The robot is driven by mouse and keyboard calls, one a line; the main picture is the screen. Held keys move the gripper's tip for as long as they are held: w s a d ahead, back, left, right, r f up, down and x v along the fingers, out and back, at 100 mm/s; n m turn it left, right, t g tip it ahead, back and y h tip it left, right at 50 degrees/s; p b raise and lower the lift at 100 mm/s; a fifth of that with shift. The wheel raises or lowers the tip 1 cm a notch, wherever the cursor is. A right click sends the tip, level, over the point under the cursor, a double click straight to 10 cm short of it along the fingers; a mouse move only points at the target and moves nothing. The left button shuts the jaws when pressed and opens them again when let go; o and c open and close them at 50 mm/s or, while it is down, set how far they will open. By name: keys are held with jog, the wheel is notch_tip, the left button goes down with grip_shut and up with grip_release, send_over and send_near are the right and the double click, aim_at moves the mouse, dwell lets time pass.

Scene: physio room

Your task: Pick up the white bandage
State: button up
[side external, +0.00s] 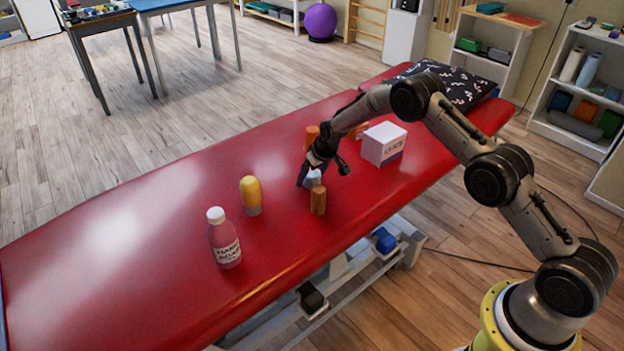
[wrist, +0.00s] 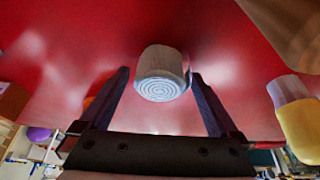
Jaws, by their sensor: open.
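The white bandage (wrist: 162,75) is a short roll, with its spiral end facing the wrist camera. It lies on the red treatment table (side external: 150,205). In the side view only part of the white bandage (side external: 312,178) shows beneath my gripper (side external: 318,180). In the wrist view my gripper (wrist: 162,90) is open, with one finger on each side of the roll. A gap shows beside at least the left finger; I cannot tell whether the right finger touches it.
An orange-brown cylinder (side external: 318,201) stands close in front of my gripper, another orange one (side external: 312,137) behind. A white box (side external: 384,144) is to the right. A yellow-topped bottle (side external: 250,195) and a pink bottle (side external: 224,240) stand left. The table's left part is clear.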

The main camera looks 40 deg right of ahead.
jog(key=c, duration=1.4)
jog(key=shift+c, duration=0.3)
jog(key=shift+r, duration=0.15)
